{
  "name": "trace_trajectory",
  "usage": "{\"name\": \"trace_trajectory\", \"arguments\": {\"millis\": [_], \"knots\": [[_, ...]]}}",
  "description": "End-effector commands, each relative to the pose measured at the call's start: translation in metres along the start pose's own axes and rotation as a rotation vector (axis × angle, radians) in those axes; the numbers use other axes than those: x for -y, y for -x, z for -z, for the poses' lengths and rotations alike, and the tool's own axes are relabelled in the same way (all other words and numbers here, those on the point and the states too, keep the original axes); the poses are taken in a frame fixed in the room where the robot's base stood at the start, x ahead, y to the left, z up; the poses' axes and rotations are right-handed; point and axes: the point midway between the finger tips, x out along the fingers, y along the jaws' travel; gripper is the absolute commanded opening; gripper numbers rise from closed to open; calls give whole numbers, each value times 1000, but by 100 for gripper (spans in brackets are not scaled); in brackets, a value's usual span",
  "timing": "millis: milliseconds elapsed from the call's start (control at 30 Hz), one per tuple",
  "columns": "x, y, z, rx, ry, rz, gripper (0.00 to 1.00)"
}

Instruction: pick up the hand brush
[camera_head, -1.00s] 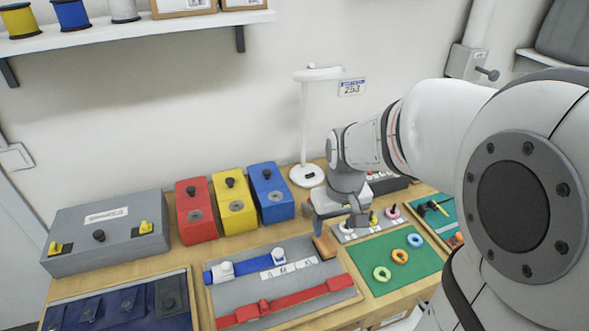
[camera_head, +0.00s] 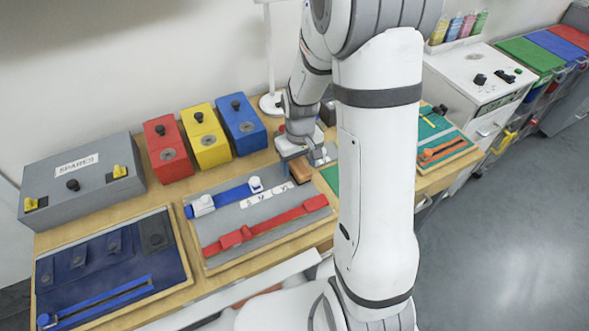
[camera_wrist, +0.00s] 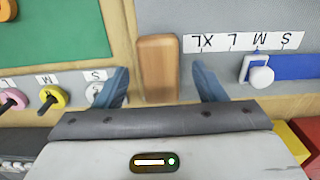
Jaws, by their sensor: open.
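The hand brush shows as a brown wooden block (camera_wrist: 158,70) in the wrist view. It lies between the grey size board and the green mat. In the head view the brush (camera_head: 300,170) is a small brown block at the right end of the grey board, partly hidden by my gripper. My gripper (camera_wrist: 163,88) is open, with one blue-grey finger to each side of the brush's near end and a gap on both sides. In the head view my gripper (camera_head: 293,152) hangs just above and behind the brush. The brush's bristles are not visible.
The grey board (camera_head: 225,222) with blue and red belts lies to the left. Red (camera_head: 167,150), yellow (camera_head: 207,138) and blue (camera_head: 240,126) boxes stand behind it. The green mat (camera_wrist: 55,30) and pegs with rings (camera_wrist: 52,97) are close to my gripper.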

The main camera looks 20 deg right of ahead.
Motion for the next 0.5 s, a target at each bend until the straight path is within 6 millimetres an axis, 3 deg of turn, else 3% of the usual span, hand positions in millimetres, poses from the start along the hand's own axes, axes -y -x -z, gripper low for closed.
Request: {"name": "trace_trajectory", "arguments": {"millis": [200, 400, 500], "knots": [[0, -19, 0, 1, 0, 0, 64], [0, -19, 0, -1, -1, 0, 64], [0, -19, 0, -1, -1, 0, 57]]}}
